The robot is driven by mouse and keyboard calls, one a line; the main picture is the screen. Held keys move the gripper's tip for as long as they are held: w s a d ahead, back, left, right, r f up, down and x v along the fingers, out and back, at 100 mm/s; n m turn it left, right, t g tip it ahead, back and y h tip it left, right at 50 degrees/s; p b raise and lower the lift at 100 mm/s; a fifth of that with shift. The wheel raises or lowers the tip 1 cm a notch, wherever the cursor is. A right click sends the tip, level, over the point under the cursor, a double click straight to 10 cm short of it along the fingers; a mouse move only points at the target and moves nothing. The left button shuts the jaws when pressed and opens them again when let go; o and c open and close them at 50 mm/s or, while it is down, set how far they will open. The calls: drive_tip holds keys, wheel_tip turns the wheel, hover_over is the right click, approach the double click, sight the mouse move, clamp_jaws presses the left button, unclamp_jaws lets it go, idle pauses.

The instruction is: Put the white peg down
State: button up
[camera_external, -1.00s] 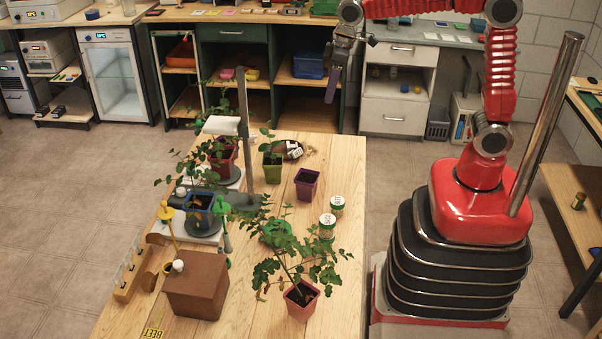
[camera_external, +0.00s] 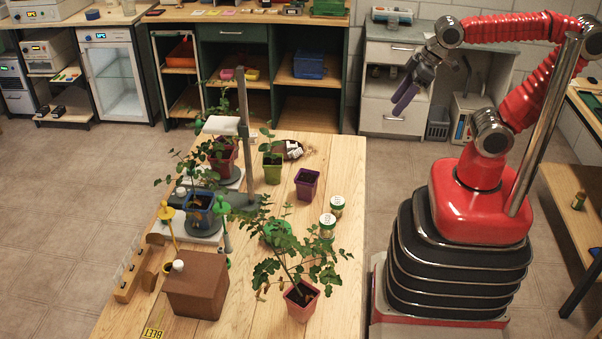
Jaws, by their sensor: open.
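Several small white pieces (camera_external: 294,149) lie together in a dark dish at the far right part of the wooden table (camera_external: 340,240); they may be pegs, but they are too small to tell apart. I cannot tell which of these is the white peg. My gripper (camera_external: 404,98) is open, with purplish fingers. It is raised to the right of the table, well apart from the white pieces, and I see nothing held in it.
Potted plants stand on the table in a blue pot (camera_external: 201,213), a green pot (camera_external: 272,170) and a pink pot (camera_external: 301,300). A purple pot (camera_external: 306,184) and two lidded jars (camera_external: 327,226) stand near the right edge. A grey upright post (camera_external: 245,135) rises among the plants.

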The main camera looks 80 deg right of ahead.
drive_tip(key=s, duration=0.1)
drive_tip(key=s+f, duration=0.1)
drive_tip(key=shift+s+a+f, duration=0.15)
drive_tip(key=shift+s+f, duration=0.15)
